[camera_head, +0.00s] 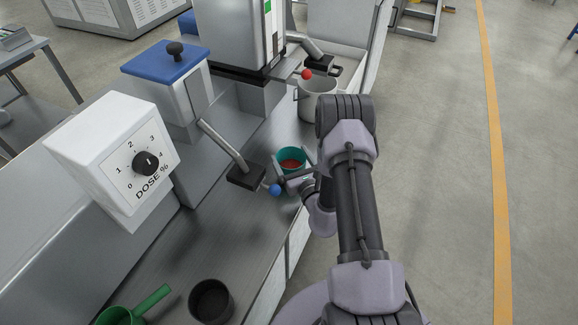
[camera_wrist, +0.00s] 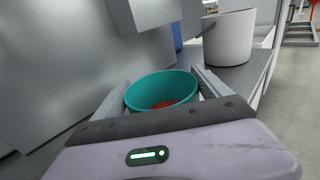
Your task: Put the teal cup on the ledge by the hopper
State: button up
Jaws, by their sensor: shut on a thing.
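The teal cup (camera_head: 291,158) has reddish material inside and sits between the fingers of my gripper (camera_head: 293,175), near the blue-lidded hopper (camera_head: 173,75). In the wrist view the teal cup (camera_wrist: 162,91) is upright between the two fingers of my gripper (camera_wrist: 160,95), which are shut on it. The cup is over or on the grey metal ledge (camera_head: 160,257); its base is hidden, so I cannot tell if it touches.
A white dosing box (camera_head: 112,150) with a dial is at the left. A dark cup (camera_head: 211,300) and a green scoop (camera_head: 125,314) are at the front. The ledge between is clear.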

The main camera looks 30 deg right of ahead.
notch_tip(320, 180, down, 2)
jog(key=shift+f, duration=0.2)
jog(key=shift+f+b, duration=0.15)
jog(key=shift+b, duration=0.25)
jog(key=o, duration=1.3)
jog(key=shift+s+r+p, duration=0.2)
jog(key=shift+p, duration=0.1)
jog(key=s, duration=0.3)
jog(key=s+p, duration=0.1)
jog(key=s, duration=0.3)
jog(key=s+a, duration=0.1)
jog(key=s, duration=0.3)
jog(key=shift+s+a+r, duration=0.1)
jog(key=shift+s+r, duration=0.15)
